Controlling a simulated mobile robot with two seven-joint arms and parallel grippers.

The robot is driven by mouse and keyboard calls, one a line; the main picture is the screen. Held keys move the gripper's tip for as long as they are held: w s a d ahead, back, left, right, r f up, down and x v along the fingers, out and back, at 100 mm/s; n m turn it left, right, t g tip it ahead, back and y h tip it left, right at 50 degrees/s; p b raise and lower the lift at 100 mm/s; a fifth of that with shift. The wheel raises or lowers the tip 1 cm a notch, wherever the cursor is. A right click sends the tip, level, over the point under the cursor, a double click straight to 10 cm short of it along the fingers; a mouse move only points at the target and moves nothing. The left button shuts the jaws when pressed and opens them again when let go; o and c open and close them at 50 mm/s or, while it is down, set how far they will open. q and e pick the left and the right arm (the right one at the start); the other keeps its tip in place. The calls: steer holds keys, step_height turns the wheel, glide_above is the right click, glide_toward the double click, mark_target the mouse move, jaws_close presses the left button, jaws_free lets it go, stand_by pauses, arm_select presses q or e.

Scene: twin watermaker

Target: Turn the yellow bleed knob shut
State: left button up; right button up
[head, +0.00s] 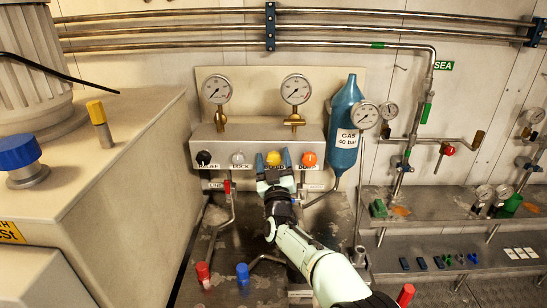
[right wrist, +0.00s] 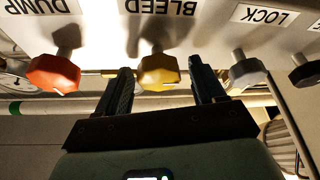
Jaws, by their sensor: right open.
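The yellow bleed knob (head: 273,158) sits on the front of the grey panel box, between the grey lock knob (head: 238,158) and the orange dump knob (head: 308,159). In the right wrist view, which is upside down, the yellow knob (right wrist: 159,72) hangs under the BLEED label (right wrist: 157,7). My right gripper (head: 273,165) is open, with one finger on each side of the yellow knob. In the wrist view there is a gap between the knob and each finger of the gripper (right wrist: 162,85). My left gripper is not in view.
The black knob (head: 204,158) is at the panel's left end. Two gauges (head: 217,89) stand above the panel box (head: 255,140). A blue gas bottle (head: 345,120) is close on the right. Pipes with red (head: 203,272) and blue (head: 242,271) handles are below.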

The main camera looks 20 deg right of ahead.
steer(key=shift+w, duration=0.1)
steer(key=c, duration=1)
